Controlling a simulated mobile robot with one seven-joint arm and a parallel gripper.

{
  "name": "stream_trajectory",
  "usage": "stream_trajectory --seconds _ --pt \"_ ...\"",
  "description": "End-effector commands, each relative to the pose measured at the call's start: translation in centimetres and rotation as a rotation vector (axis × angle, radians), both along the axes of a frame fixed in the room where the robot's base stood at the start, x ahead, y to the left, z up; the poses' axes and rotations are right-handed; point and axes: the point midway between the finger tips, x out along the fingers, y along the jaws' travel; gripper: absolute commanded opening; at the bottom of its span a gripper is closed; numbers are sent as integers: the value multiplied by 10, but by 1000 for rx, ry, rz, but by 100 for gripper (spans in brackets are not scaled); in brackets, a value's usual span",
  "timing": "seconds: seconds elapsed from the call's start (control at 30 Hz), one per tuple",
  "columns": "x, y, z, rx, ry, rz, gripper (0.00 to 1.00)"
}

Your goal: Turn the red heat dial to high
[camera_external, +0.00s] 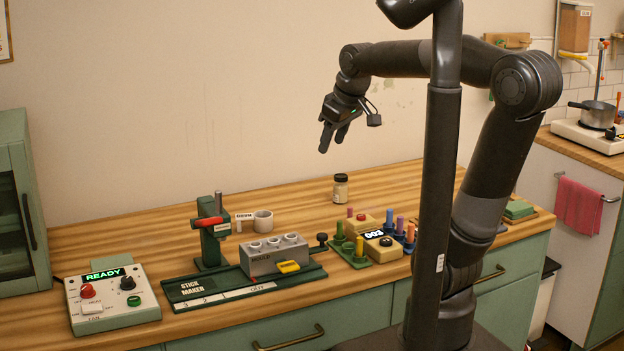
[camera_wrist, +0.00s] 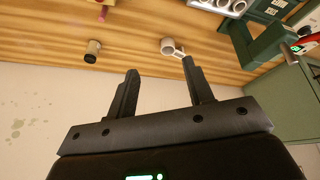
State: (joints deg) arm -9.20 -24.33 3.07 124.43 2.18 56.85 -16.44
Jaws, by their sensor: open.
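The red heat dial (camera_external: 87,291) sits on the left of a pale control box (camera_external: 115,312) with a lit READY display, at the table's front left in the external view. A black dial (camera_external: 127,283) and a green button (camera_external: 134,301) are on the same box. The dial's exact setting is too small to read. My gripper (camera_external: 333,142) is open and empty, high above the back of the table, far to the right of the box. In the wrist view my gripper (camera_wrist: 160,85) shows two spread fingers with nothing between them. The red dial cannot be made out there.
A green stick maker (camera_external: 190,290) with a grey mould block (camera_external: 275,258) stands right of the box. A green cabinet (camera_external: 14,230) stands at the far left.

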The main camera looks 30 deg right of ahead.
Motion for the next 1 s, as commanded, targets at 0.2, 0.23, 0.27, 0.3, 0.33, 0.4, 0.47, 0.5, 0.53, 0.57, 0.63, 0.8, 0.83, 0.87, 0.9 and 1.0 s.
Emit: stream_trajectory --seconds 0.2,0.23,0.27,0.3,0.33,0.4,0.47,0.5,0.53,0.57,0.63,0.8,0.83,0.87,0.9,1.0 --pt "53 74 14 -50 41 295 47" --pt "59 85 15 -55 47 336 47" --pt "66 96 16 -60 51 376 47" --pt "73 111 16 -67 57 430 47" --pt "79 123 16 -71 61 470 47" --pt "90 151 15 -80 70 566 47" --pt "99 175 13 -86 78 648 47" --pt "104 192 11 -90 82 703 47" --pt "108 205 9 -92 85 743 47" --pt "111 217 7 -93 88 784 47" --pt "117 248 1 -95 95 880 47" --pt "125 322 -18 -93 109 1109 47" --pt "125 335 -23 -91 112 1150 47" --pt "124 348 -28 -88 113 1190 47" --pt "124 365 -34 -85 115 1241 47" --pt "119 408 -52 -73 119 1374 47"
